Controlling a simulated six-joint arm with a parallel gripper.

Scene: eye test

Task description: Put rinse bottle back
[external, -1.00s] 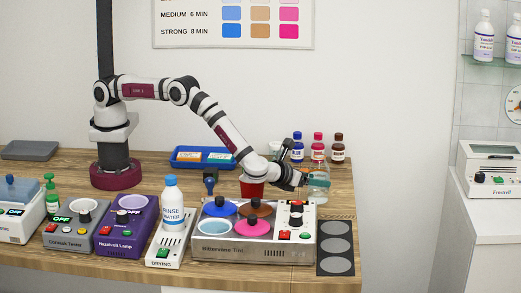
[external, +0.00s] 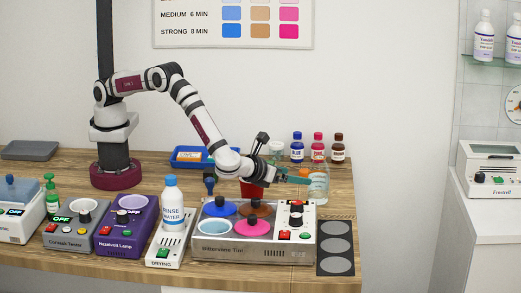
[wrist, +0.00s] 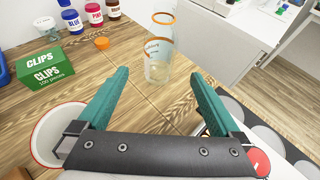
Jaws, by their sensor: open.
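The rinse bottle (external: 172,204), white with a blue cap and a RINSE WATER label, stands upright on the white drying unit (external: 163,254) at the front of the bench. It is out of the wrist view. My gripper (external: 302,179) is far to its right, above the back right of the bench. Its teal fingers are apart with nothing between them in the wrist view (wrist: 160,76). A clear bottle with orange markings (wrist: 160,55) stands just beyond the fingertips; it also shows in the external view (external: 319,188).
A red cup (external: 250,190) stands below my wrist. A green clips box (wrist: 48,67) and an orange cap (wrist: 102,43) lie near the clear bottle. Blue, pink and brown bottles (external: 318,147) stand behind. The tint unit (external: 225,249) and black holder (external: 336,267) are in front.

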